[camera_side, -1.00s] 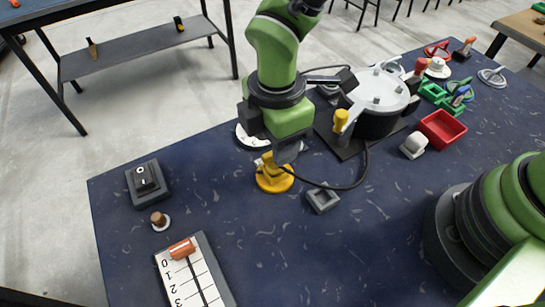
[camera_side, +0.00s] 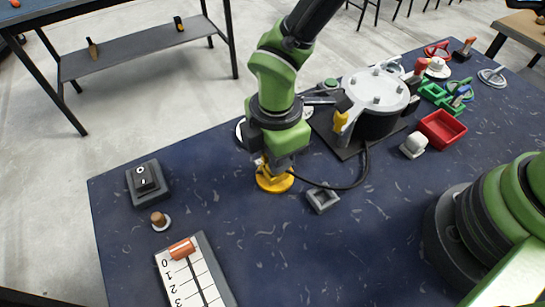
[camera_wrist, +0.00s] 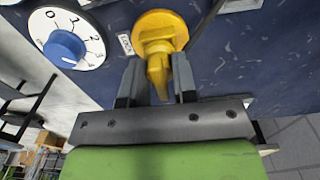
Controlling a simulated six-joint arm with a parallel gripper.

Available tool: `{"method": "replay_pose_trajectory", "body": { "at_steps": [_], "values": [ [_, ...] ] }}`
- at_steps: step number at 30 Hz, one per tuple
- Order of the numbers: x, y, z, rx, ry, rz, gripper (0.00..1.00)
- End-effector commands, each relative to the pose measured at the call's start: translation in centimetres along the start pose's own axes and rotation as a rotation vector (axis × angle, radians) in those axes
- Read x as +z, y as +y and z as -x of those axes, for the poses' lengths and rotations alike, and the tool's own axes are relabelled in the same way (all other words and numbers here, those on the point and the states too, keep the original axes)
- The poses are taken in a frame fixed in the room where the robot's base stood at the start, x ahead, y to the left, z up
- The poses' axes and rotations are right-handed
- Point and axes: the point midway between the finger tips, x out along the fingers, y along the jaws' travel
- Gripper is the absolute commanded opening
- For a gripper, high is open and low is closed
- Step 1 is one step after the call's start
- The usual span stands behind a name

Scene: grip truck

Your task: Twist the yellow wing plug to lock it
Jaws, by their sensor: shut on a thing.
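The yellow wing plug (camera_side: 274,179) has a round yellow base that sits on the dark blue table. In the wrist view the plug (camera_wrist: 160,35) shows its disc at the top, and its wing reaches down between my fingers. My gripper (camera_wrist: 158,80) is shut on that wing, with one grey finger on each side. In the side view my gripper (camera_side: 275,160) points down over the plug and hides its upper part. A small label reading LOCK (camera_wrist: 125,44) lies beside the disc.
A white dial with a blue knob (camera_wrist: 66,45) is close to the plug. A silver-lidded pot (camera_side: 375,100) stands behind.

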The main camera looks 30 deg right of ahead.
Motion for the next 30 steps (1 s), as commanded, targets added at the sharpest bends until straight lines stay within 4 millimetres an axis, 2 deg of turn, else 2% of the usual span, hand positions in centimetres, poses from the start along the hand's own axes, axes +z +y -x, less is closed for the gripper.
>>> {"method": "replay_pose_trajectory", "body": {
  "at_steps": [30],
  "values": [
    [0.01,-0.01,0.02,0.0,-0.001,-0.852,0.06]
  ]
}}
